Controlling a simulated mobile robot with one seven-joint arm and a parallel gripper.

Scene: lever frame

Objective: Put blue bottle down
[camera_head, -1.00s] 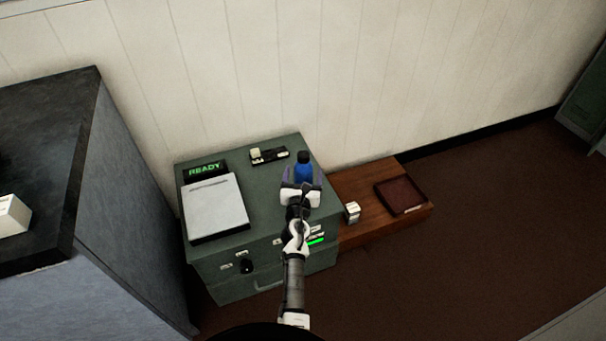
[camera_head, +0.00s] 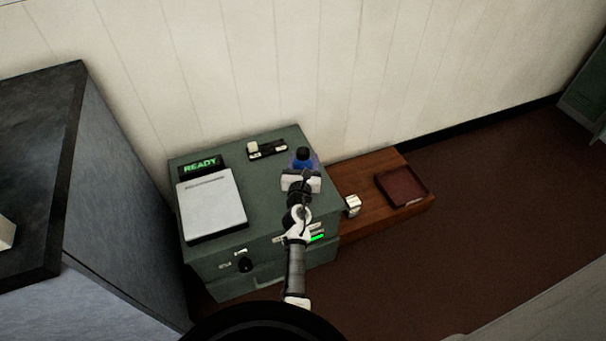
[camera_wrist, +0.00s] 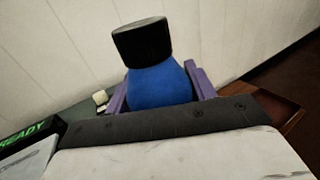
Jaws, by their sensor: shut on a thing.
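The blue bottle (camera_head: 303,164) with a black cap is in my gripper (camera_head: 303,168), over the right part of the green cabinet top. In the wrist view the bottle (camera_wrist: 158,84) stands nearly upright, with the purple fingers (camera_wrist: 198,80) of my gripper on both sides of it. My gripper is shut on it. The bottle's base is hidden behind my gripper, so I cannot tell whether it touches the cabinet top (camera_head: 255,190).
A white panel (camera_head: 211,203) and a green READY display (camera_head: 200,167) are on the cabinet's left. A black lever block (camera_head: 267,149) is at the back. To the right, a low wooden bench (camera_head: 365,172) holds a white box (camera_head: 352,205) and a brown tray (camera_head: 402,187).

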